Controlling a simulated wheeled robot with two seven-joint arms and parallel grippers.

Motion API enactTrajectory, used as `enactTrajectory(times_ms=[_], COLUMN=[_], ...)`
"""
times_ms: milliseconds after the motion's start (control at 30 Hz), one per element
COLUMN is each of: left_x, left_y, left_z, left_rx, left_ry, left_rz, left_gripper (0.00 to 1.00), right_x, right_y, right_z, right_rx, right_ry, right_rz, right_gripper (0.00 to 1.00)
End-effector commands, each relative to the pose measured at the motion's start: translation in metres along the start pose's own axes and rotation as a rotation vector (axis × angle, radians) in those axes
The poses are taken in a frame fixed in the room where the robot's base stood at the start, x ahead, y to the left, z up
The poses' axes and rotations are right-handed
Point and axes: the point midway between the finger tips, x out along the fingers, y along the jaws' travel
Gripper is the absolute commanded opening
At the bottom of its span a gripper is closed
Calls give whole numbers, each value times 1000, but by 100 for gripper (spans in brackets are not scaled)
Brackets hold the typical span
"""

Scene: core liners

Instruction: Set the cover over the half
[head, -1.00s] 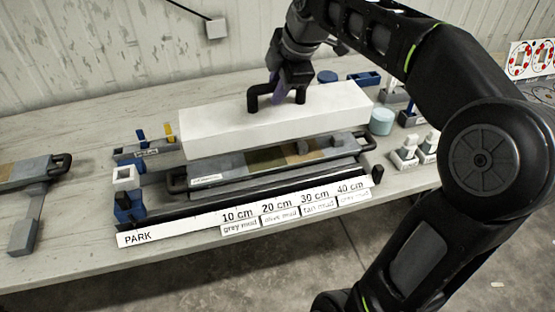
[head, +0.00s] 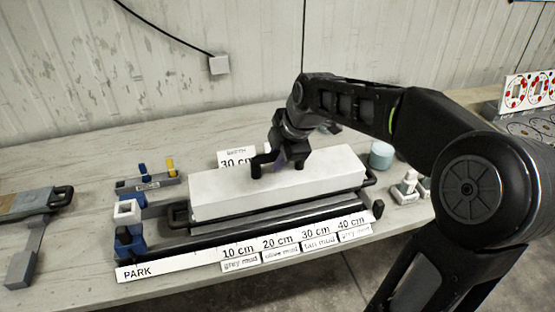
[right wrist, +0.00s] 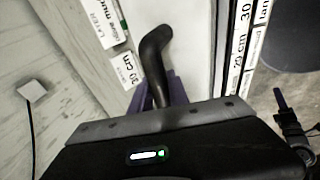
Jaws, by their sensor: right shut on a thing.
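The white cover (head: 330,178) is a long box with a black handle (head: 262,160) on top. It sits low over the core half in its tray (head: 180,216), hiding the core. A tray handle shows at each end. Whether the cover rests fully on the tray I cannot tell. My right gripper (head: 284,158) is shut on the handle. In the right wrist view the black handle (right wrist: 153,60) rises between the purple fingers, with the white cover (right wrist: 185,40) beneath. My left gripper is not in view.
A ruler strip (head: 200,265) marked PARK and 10 to 40 cm runs along the front. A depth sign (head: 236,158) stands behind the cover. Blue holders (head: 128,235) stand at left, a pale blue jar (head: 382,155) at right. Another core tray (head: 25,206) lies far left.

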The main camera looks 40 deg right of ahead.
Motion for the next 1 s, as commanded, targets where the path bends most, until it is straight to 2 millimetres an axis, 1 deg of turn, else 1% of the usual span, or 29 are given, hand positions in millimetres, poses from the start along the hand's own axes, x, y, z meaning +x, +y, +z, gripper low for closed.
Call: enactTrajectory(times_ms=[100, 367, 733, 867, 900, 1000], left_x=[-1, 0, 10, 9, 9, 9], left_y=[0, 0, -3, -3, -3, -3], left_z=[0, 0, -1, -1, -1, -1], left_rx=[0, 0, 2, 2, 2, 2], left_ry=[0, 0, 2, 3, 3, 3], left_rz=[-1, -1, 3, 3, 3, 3], left_gripper=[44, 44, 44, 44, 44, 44], right_x=[8, 9, 20, 20, 20, 20], right_y=[-4, -4, -9, -9, -9, -9], right_z=[1, 1, 3, 3, 3, 3], right_rx=[0, -1, -1, -1, -1, -1], right_ry=[0, 0, 0, 0, 0, 0], right_rz=[1, 2, 1, 1, 0, 0], right_gripper=[0, 0, 0, 0, 23, 31])
